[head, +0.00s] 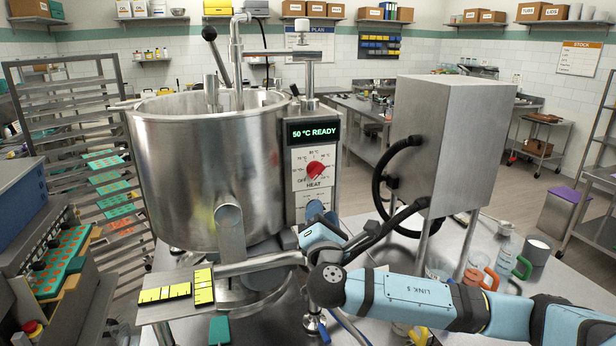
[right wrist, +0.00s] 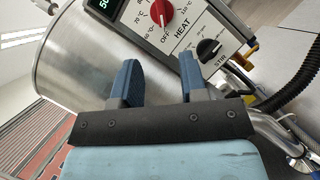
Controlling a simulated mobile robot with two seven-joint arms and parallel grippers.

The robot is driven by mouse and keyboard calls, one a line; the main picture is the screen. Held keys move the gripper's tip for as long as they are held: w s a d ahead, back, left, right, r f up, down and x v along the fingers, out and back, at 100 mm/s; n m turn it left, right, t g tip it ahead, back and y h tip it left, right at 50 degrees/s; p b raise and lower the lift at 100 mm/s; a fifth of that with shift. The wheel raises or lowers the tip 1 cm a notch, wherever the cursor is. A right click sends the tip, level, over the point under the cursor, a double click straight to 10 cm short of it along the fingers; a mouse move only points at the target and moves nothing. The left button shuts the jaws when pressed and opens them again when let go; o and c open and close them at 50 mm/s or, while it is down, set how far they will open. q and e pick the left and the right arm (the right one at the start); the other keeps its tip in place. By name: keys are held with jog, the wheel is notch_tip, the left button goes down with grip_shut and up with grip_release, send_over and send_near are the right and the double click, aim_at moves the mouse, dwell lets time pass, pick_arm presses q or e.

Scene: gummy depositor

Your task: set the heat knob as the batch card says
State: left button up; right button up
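The red heat knob (head: 317,170) sits on a white dial panel marked HEAT, on the front of the steel kettle. The dial carries OFF and several °C marks; I cannot read the knob's setting surely. It also shows at the top of the right wrist view (right wrist: 163,14). The display (head: 313,131) above reads "50 °C READY". My right gripper (head: 322,212) is just below the panel. In the right wrist view its two blue fingers (right wrist: 160,78) are apart, with nothing between them, short of the knob. My left gripper is out of view. I cannot make out a batch card.
A black STIR knob (right wrist: 208,48) is beside the heat dial. The large kettle (head: 205,165) stands left of the panel, with its spout below. A steel box (head: 455,145) with black hoses stands to the right.

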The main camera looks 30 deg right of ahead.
aim_at(318, 175)
jog(key=p+x, duration=0.3)
jog(key=x, duration=0.9)
jog(key=shift+p, duration=0.4)
jog(key=shift+w+d+r, duration=0.1)
jog(key=shift+w+d, duration=0.15)
jog(key=shift+w, duration=0.2)
jog(key=shift+d, duration=0.1)
jog(key=c, duration=0.6)
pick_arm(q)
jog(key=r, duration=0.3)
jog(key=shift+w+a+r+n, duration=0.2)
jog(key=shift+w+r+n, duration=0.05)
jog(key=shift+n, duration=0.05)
pick_arm(e)
grip_shut()
